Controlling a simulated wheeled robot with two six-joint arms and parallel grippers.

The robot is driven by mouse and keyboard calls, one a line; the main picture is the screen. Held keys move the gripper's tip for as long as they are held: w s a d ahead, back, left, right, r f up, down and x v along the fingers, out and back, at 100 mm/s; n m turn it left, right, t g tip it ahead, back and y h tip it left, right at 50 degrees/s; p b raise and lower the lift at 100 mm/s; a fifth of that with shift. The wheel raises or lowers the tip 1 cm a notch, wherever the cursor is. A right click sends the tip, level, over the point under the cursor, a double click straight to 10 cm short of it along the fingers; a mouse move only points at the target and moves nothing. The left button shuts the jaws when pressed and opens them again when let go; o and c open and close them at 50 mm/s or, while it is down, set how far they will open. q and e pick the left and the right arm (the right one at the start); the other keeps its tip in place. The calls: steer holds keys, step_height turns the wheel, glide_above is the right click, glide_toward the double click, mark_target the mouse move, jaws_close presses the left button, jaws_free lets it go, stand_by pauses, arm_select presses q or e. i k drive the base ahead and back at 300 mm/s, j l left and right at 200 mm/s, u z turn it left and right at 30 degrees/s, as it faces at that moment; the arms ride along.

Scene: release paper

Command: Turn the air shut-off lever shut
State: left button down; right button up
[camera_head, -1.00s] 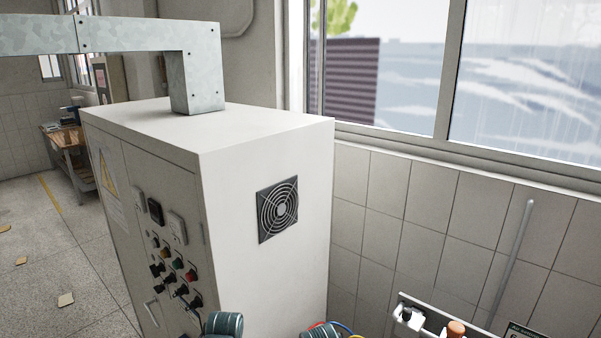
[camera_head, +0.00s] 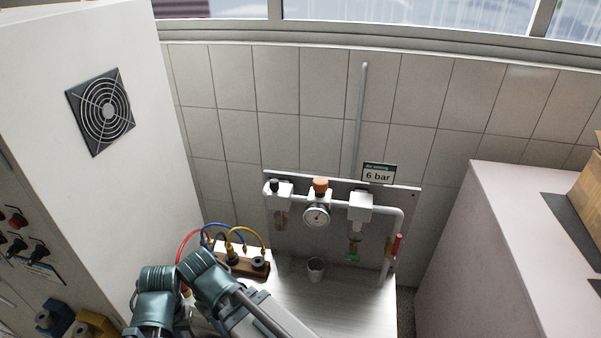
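A small red lever (camera_head: 397,245) sits on the white vertical pipe at the right end of the air panel (camera_head: 408,192). It stands roughly upright, along the pipe. Teal and grey links of my arms show at the bottom left, well left of the lever. Neither gripper's fingers show in the head view, so I cannot see whether they are open or shut. Nothing of mine touches the lever.
A pressure gauge (camera_head: 317,215), an orange knob (camera_head: 320,185) and a "6 bar" sign (camera_head: 378,173) are on the panel. A cup (camera_head: 315,269) and a hose block (camera_head: 243,263) stand on the worktop (camera_head: 335,305). A white cabinet (camera_head: 95,185) is left, a pale cabinet (camera_head: 500,260) right.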

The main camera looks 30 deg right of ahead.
mark_target(392, 254)
steer(key=z, duration=1.85)
